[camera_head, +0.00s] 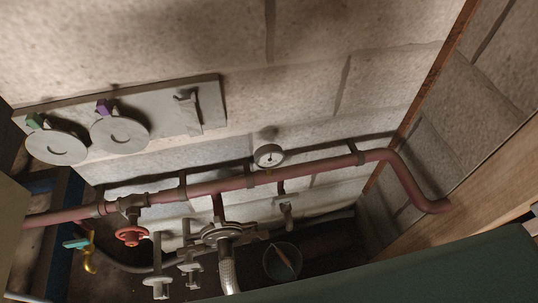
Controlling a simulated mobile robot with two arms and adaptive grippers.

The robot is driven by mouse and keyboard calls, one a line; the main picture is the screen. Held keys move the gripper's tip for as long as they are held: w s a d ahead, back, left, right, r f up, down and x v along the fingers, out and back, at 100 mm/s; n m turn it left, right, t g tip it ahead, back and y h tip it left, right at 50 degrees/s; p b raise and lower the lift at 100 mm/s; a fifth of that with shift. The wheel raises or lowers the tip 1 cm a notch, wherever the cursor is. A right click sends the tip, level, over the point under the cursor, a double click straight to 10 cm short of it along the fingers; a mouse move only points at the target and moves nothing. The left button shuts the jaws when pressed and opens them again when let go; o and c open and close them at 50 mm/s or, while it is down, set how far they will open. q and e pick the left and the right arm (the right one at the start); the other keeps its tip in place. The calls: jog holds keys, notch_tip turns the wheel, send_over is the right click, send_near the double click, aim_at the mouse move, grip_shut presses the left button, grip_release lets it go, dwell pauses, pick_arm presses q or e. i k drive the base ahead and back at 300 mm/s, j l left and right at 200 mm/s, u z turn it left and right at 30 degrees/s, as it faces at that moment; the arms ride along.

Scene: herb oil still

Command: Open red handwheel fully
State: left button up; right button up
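The red handwheel (132,236) is at the lower left of the head view. It is a small ring with spokes, below a valve body (131,204) on the long reddish pipe (225,185). The frame does not show how far the handwheel is turned. Neither of my grippers can be made out in this view, and nothing is seen touching the handwheel.
A round gauge (269,156) sits on the pipe. Several grey fittings and a ribbed metal hose (228,272) hang right of the handwheel. A bucket (282,261) stands lower right. A dark green surface (430,272) crosses the bottom.

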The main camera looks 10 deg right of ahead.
aim_at(131, 236)
jog(key=u, duration=1.25)
